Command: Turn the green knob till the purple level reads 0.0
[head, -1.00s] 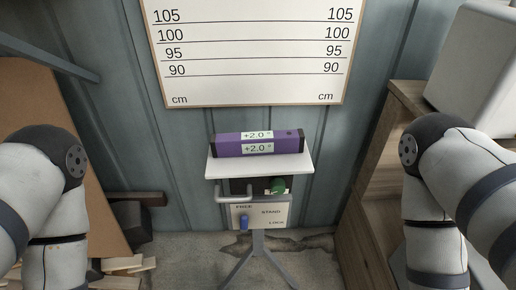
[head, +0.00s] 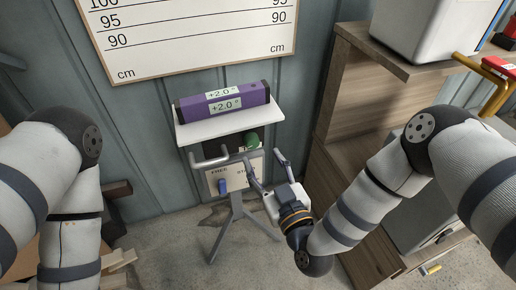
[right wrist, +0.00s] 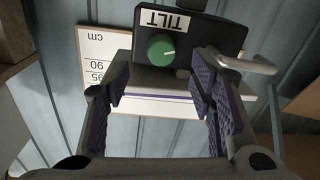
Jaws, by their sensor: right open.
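The purple level (head: 205,113) lies on a white shelf (head: 205,128) on a stand and reads +2.0° on both displays. My right gripper (head: 265,160) is open and empty, in front of and below the knob. Its open fingers (right wrist: 162,80) frame the space below the knob in the wrist view, apart from it. My left gripper is out of view.
A grey handle (head: 210,161) sticks out left of the knob. Below it is a panel with a blue lever (head: 222,185). A wooden cabinet (head: 335,110) stands at the right, and a ruled board (head: 190,35) hangs behind.

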